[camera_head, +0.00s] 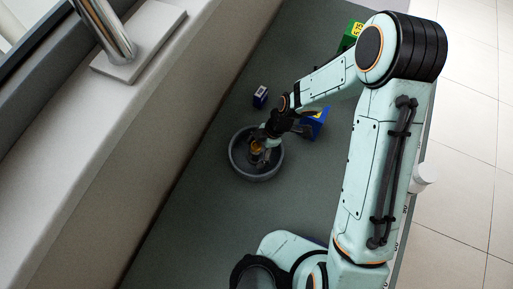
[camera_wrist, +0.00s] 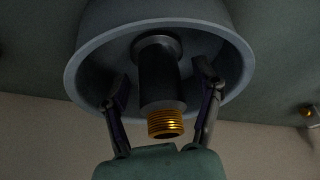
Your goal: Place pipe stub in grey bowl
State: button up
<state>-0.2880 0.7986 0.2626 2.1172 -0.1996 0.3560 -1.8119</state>
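The grey bowl (camera_head: 235,168) sits on the dark green bench top. In the wrist view its rim (camera_wrist: 75,62) surrounds the pipe stub. The pipe stub (camera_wrist: 160,75) has a dark body and a brass threaded end pointing toward the camera. Its far, wider dark end is inside the bowl; whether it touches the floor is hard to tell. In the head view its brass part (camera_head: 257,148) shows inside the bowl. My gripper (camera_wrist: 162,72) reaches into the bowl, with one finger on each side of the stub and visible gaps to both. In the head view my gripper (camera_head: 266,150) partly hides the stub.
A blue box (camera_head: 315,123) stands just right of my gripper. A green box (camera_head: 350,36) is at the far end. A white cylinder (camera_head: 425,174) is at the right edge. The bench below the bowl is clear.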

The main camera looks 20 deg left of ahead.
jog(key=v, duration=1.2)
jog(key=shift+r, duration=0.15)
jog(key=s+d+r+m+t+h, duration=0.1)
jog(key=s+d+r+m, duration=0.4)
jog(key=m, duration=0.8)
jog(key=s+d+r+m+t+h, duration=0.1)
jog(key=s+d+r+m, duration=0.5)
jog(key=d+m, duration=0.6)
jog(key=shift+s+r+m+t, duration=0.2)
jog(key=shift+s+m+t, duration=0.25)
jog(key=shift+s, duration=0.45)
